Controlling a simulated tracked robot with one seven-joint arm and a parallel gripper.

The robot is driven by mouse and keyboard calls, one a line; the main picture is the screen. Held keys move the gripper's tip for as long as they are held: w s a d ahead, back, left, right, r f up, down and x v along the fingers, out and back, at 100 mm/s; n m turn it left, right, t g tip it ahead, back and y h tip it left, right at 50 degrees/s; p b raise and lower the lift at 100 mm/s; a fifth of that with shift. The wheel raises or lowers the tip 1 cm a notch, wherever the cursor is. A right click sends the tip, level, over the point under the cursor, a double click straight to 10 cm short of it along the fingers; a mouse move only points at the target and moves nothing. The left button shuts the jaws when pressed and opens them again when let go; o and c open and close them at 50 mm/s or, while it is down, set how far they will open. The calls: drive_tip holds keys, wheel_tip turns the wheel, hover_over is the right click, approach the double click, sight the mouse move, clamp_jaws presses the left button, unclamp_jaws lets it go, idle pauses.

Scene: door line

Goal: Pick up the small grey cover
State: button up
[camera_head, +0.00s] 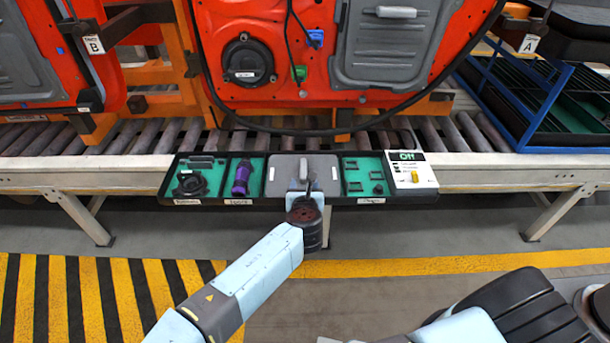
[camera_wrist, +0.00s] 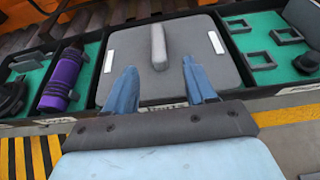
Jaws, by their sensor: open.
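The small grey cover (camera_head: 282,178) lies flat in the middle compartment of the black parts tray on the conveyor's front edge. It has a raised grey handle bar in its middle. In the wrist view the cover (camera_wrist: 191,65) fills the upper centre, with its handle (camera_wrist: 158,46) pointing away from me. My gripper (camera_wrist: 160,82) is open, its two blue fingers apart and over the near half of the cover. The handle's near end lies between the fingertips in the picture. I cannot tell how high the fingertips are above the cover.
Left of the cover, green-lined compartments hold a black round part (camera_head: 191,184) and a purple cylinder (camera_head: 242,177). To the right are small dark parts (camera_head: 366,177) and a white box (camera_head: 410,176) reading "Off". Behind, an orange door (camera_head: 285,40) with a larger grey panel (camera_head: 390,45) and hanging cables stands over the rollers.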

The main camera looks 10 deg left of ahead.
sight(303, 169)
drive_tip(key=x, duration=1.2)
drive_tip(key=shift+w+a, duration=0.15)
drive_tip(key=shift+a, duration=0.1)
drive_tip(key=shift+c, duration=0.4)
clamp_jaws()
idle(0.8)
